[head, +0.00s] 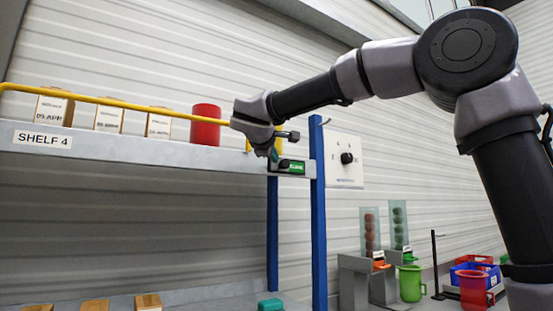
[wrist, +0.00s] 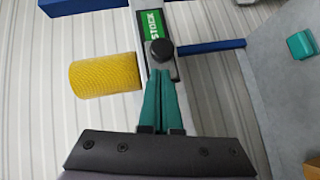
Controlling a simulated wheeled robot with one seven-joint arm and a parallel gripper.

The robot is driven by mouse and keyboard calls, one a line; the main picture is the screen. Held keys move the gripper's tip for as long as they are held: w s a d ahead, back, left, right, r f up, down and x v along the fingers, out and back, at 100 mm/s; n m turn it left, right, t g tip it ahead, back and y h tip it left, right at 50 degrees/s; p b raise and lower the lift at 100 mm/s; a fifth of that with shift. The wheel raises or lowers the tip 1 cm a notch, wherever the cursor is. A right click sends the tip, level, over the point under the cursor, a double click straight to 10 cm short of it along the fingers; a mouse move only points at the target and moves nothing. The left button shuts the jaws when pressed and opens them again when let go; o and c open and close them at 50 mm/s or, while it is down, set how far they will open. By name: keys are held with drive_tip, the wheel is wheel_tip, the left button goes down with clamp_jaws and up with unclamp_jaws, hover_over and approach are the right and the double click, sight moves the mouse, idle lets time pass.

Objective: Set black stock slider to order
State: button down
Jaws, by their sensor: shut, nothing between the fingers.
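The black stock slider is a round black knob (wrist: 161,52) on a small grey plate at the shelf's right end. A green field reading STOCK (wrist: 152,25) shows beside the knob; no ORDER word is visible. In the head view the green field (head: 297,168) shows at the shelf edge, with the black slider (head: 284,163) at its left. My gripper (wrist: 160,76) is shut and empty, its teal fingertips right at the knob. I cannot tell whether they touch it. In the head view my gripper (head: 273,153) is just left of the slider.
A blue post (head: 317,210) stands just right of the slider. A yellow rail (head: 120,102) runs along the shelf, with boxes and a red cylinder (head: 206,124) behind it. A dial panel (head: 345,160) is on the wall. Dispensers and cups stand at lower right.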

drive_tip(key=shift+w+d+f, duration=0.2)
drive_tip(key=shift+w+d, duration=0.1)
drive_tip(key=shift+d, duration=0.1)
drive_tip(key=w+d, duration=0.1)
drive_tip(key=d, duration=0.1)
drive_tip(key=w+d, duration=0.1)
drive_tip(key=d, duration=0.1)
drive_tip(key=w+d, duration=0.2)
drive_tip(key=shift+w+d, duration=0.1)
idle(0.3)
